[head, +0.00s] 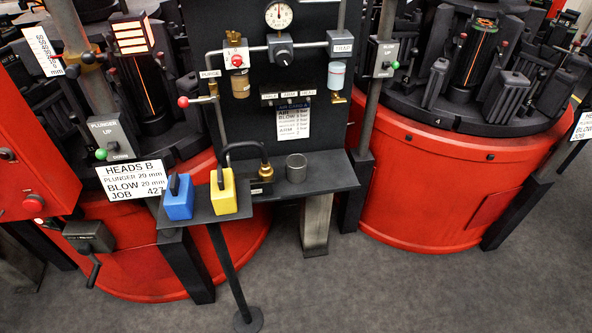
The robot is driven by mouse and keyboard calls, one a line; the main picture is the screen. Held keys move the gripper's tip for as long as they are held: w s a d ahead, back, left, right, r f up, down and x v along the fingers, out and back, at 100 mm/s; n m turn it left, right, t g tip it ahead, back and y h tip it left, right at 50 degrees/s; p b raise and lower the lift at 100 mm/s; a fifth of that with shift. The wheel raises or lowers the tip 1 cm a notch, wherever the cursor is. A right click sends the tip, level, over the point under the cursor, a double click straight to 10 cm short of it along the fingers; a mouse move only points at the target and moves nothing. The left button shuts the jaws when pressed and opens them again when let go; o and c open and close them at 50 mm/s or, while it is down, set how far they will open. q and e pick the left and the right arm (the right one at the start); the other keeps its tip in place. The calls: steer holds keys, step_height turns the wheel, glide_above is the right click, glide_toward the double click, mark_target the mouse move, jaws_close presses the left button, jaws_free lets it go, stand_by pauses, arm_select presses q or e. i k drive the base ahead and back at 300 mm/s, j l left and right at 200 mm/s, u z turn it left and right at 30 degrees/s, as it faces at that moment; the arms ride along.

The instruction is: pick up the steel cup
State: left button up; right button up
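The steel cup (296,168) is a small dark grey metal cylinder. It stands upright on the black shelf (335,178) below the dark gauge panel, to the right of a brass fitting on a black hose. Nothing covers it in the head view. Neither of my grippers shows in this view.
A small stand left of the cup carries a blue block (178,198) and a yellow block (223,192) with handles. A black hose with a brass end (266,171) curves beside the cup. Red drum machines (445,185) flank the panel. Grey floor (400,285) in front is clear.

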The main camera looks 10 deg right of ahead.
mark_target(297, 164)
steer(key=i+l+u, duration=0.1)
steer(key=l, duration=0.3)
steer(key=i+l+u, duration=0.1)
steer(key=i+l, duration=0.15)
steer(key=i+l+u, duration=0.15)
steer(key=l, duration=0.4)
steer(key=i+l+u, duration=0.1)
steer(key=l, duration=0.3)
steer(key=i+l+u, duration=0.1)
steer(key=l, duration=0.3)
steer(key=i+l+u, duration=0.1)
steer(key=l, duration=0.35)
steer(key=i, duration=0.05)
